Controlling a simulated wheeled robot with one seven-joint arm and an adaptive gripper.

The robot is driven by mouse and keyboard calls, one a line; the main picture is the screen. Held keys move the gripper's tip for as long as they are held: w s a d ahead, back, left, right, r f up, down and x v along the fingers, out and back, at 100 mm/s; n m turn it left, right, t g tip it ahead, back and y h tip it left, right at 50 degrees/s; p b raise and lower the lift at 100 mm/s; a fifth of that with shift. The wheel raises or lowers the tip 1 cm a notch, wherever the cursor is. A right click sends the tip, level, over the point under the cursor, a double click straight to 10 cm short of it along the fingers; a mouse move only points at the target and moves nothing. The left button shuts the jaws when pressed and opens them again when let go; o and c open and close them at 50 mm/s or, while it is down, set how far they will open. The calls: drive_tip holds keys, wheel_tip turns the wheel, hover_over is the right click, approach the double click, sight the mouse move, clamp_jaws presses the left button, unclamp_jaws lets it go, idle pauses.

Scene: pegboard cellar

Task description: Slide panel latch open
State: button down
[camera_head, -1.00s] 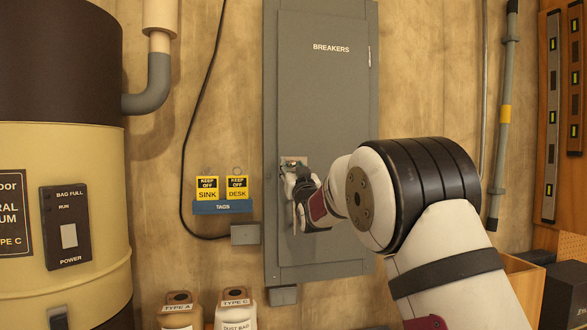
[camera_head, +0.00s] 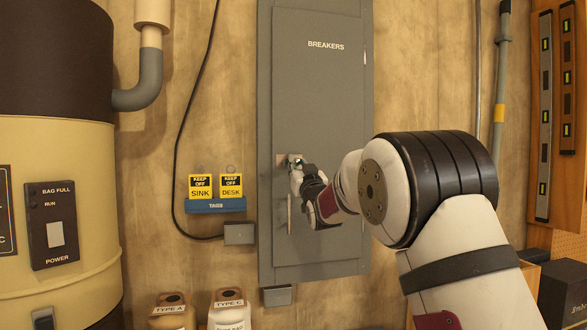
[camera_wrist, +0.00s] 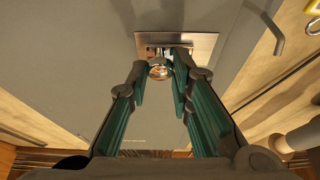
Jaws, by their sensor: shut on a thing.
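The grey breaker panel (camera_head: 318,100), marked BREAKERS, hangs on the wall, and its door looks closed. The latch is a small metal plate (camera_head: 281,160) at the door's left edge with a round shiny knob. In the wrist view the plate (camera_wrist: 205,42) and the knob (camera_wrist: 160,70) lie straight ahead. My gripper (camera_head: 297,172) is at the latch in the head view, partly covering it. In the wrist view my gripper (camera_wrist: 162,75) has its two fingertips on either side of the knob, shut on it. How far the latch has slid cannot be told.
Yellow SINK (camera_head: 201,186) and DESK (camera_head: 231,185) tags sit on a blue rack left of the panel. A black cable and a grey box (camera_head: 239,234) are beside it. A large tank (camera_head: 60,200) stands at left, bottles (camera_head: 229,310) below, levels (camera_head: 545,110) at right.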

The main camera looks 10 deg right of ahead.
drive_tip(key=c, duration=1.4)
unclamp_jaws()
drive_tip(key=shift+d, duration=0.25)
drive_tip(key=shift+c, duration=0.2)
drive_tip(key=shift+s, duration=0.1)
drive_tip(key=v, duration=1.1)
drive_tip(key=shift+s+f, duration=0.25)
drive_tip(key=shift+s, duration=0.1)
drive_tip(key=s+a+f+g, duration=0.1)
drive_tip(key=s+f+g, duration=0.4)
drive_tip(key=s, duration=0.9)
drive_tip(key=s+a+f+g, duration=0.1)
drive_tip(key=s+f+g, duration=0.5)
drive_tip(key=s, duration=0.9)
drive_tip(key=s+a+f+g, duration=0.1)
drive_tip(key=s+f+g, duration=0.5)
drive_tip(key=s, duration=0.9)
wheel_tip(320, 180, down, 2)
drive_tip(key=shift+s+a+f, duration=0.15)
drive_tip(key=shift+a+f, duration=0.05)
drive_tip(key=shift+a, duration=0.15)
